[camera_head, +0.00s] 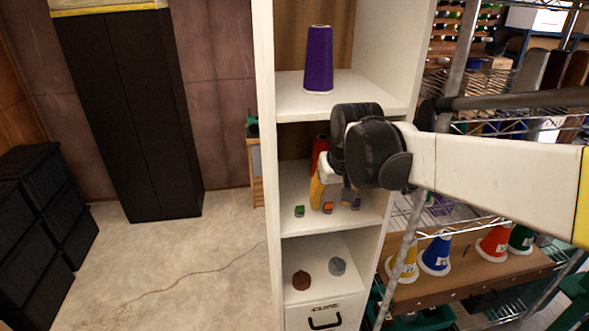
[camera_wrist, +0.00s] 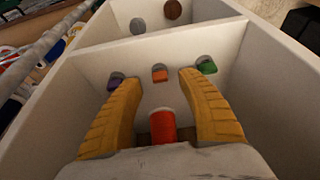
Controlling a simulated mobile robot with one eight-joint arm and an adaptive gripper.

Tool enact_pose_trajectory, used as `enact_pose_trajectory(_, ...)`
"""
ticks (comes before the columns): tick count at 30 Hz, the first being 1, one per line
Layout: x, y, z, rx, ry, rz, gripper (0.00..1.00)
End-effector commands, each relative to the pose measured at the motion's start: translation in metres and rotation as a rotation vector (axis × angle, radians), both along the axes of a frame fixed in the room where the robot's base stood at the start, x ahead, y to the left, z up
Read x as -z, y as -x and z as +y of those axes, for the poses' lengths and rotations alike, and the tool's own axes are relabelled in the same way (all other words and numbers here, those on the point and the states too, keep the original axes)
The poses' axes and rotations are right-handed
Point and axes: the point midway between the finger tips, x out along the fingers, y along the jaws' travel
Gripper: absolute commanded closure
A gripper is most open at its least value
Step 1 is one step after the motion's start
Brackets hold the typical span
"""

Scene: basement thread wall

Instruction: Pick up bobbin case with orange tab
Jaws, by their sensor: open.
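The bobbin case with the orange tab (camera_head: 328,207) is a small piece on the middle shelf of the white unit, near its front edge. In the wrist view the orange-tab case (camera_wrist: 160,73) lies just beyond and between the tips of my yellow fingers. My gripper (camera_wrist: 158,84) is open with nothing between its fingers; in the head view my gripper (camera_head: 331,196) is partly hidden by my wrist. A green-tab case (camera_wrist: 206,65) and a purple-tab case (camera_wrist: 116,80) lie on either side, each close to a fingertip.
A red thread spool (camera_wrist: 162,125) stands on the same shelf. The white side walls (camera_wrist: 230,45) bound the compartment. A purple cone (camera_head: 318,60) stands on the shelf above. A brown piece (camera_head: 301,280) and a grey piece (camera_head: 337,265) lie on the shelf below.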

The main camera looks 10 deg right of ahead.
Motion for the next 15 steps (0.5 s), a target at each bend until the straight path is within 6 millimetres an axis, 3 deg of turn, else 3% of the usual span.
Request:
enact_pose_trajectory(5, 0.017, -0.007, 0.000, 0.000, 0.000, 0.000, 0.53)
enact_pose_trajectory(12, 0.019, -0.008, 0.000, 0.000, 0.000, 0.000, 0.55)
enact_pose_trajectory(15, 0.019, -0.008, 0.000, 0.000, 0.000, 0.000, 0.85)
